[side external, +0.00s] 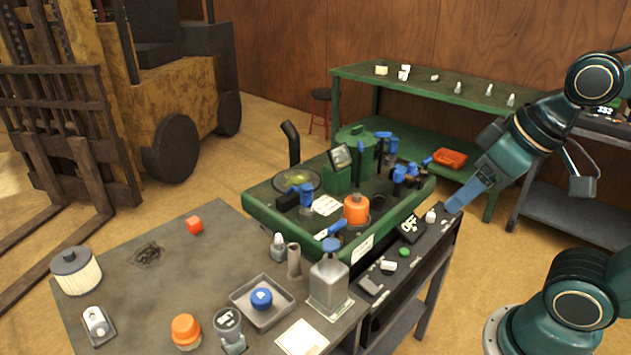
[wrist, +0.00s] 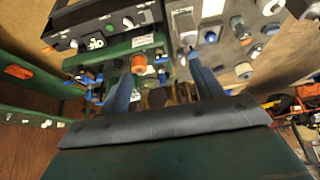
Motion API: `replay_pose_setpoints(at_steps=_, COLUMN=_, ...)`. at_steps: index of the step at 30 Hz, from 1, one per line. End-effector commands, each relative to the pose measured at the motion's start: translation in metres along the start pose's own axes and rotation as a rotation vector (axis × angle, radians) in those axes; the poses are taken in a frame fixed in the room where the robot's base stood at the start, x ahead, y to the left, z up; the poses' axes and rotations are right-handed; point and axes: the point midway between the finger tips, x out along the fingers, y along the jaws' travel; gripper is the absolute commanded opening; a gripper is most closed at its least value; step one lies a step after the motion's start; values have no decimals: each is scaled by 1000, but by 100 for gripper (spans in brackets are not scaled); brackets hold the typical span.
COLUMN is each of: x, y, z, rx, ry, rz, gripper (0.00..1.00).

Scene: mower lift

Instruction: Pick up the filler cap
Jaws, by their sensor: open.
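No label marks which part is the filler cap. A round blue cap (side external: 261,297) sits in a shallow square grey tray (side external: 240,305) on the near bench. An orange ribbed cap (side external: 185,330) stands left of the tray on that bench. Another orange cap-like part (side external: 356,209) is on the green machine (side external: 262,200); it shows between the fingers in the wrist view (wrist: 139,64). My gripper (side external: 453,207) is open and empty, right of the machine, close to the black panel's far end and well away from the tray. Its two blue fingers (wrist: 163,62) are spread in the wrist view.
A grey metal container (side external: 328,285) with a blue-handled top stands between tray and machine. Blue valve handles (side external: 390,143) rise from the machine. A green shelf table (side external: 440,88) stands behind.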

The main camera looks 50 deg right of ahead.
Motion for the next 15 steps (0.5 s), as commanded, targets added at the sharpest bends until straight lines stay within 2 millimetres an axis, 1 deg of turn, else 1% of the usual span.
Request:
replay_pose_setpoints(at_steps=5, x=4, y=-4, z=-11, rx=63, ry=-15, rz=-11, gripper=66)
replay_pose_setpoints(at_steps=8, x=10, y=-8, z=-23, rx=133, ry=-30, rz=-23, gripper=66)
replay_pose_setpoints(at_steps=15, x=32, y=-24, z=-59, rx=377, ry=-88, rz=-55, gripper=66)
